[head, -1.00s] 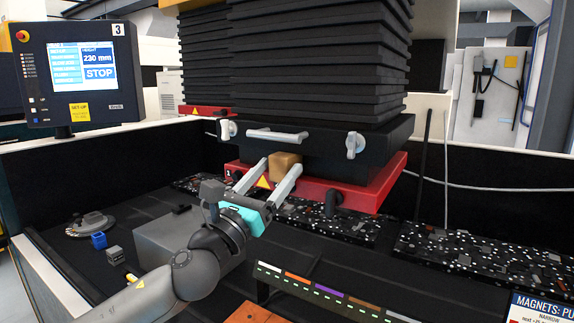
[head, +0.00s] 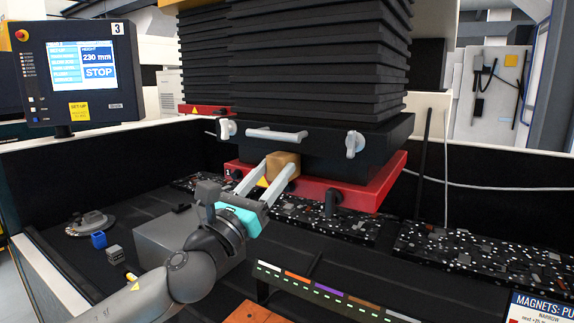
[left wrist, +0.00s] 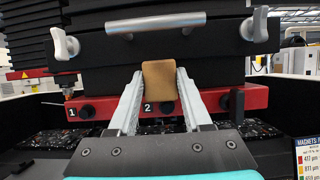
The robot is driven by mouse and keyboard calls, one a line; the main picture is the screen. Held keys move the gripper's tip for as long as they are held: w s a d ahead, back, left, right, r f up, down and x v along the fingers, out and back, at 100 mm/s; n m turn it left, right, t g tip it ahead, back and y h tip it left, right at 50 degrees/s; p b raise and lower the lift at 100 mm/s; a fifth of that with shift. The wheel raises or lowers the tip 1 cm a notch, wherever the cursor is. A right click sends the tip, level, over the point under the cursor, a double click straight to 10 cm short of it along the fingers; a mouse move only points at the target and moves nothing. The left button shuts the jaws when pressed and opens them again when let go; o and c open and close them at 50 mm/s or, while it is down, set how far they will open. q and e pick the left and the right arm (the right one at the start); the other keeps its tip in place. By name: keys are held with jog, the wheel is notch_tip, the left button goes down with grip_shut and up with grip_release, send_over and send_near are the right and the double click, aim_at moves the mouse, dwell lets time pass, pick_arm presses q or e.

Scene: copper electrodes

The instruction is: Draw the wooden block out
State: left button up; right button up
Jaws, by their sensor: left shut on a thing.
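The wooden block (head: 283,165) is a tan-brown block at the front of the gap between the black upper housing (head: 320,142) and the red base (head: 372,184). My left gripper (head: 276,172) is shut on it, one finger on each side. In the left wrist view the block (left wrist: 159,80) stands between the two fingertips (left wrist: 158,88), in front of the black housing and above the red base's knob marked 2. Whether its back end still sits in the gap is hidden. My right gripper is not in view.
A silver handle (head: 277,134) and two latches are on the housing's front. Speckled black strips (head: 490,255) lie below the red base. A colour-marked rail (head: 330,293) runs in front.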

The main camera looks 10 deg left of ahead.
pick_arm(q)
jog(key=s+a+b, duration=0.1)
jog(key=s+a, duration=0.2)
jog(key=s, duration=0.7)
jog(key=shift+a+b, duration=0.3)
jog(key=shift+b, duration=0.05)
dwell(0.8)
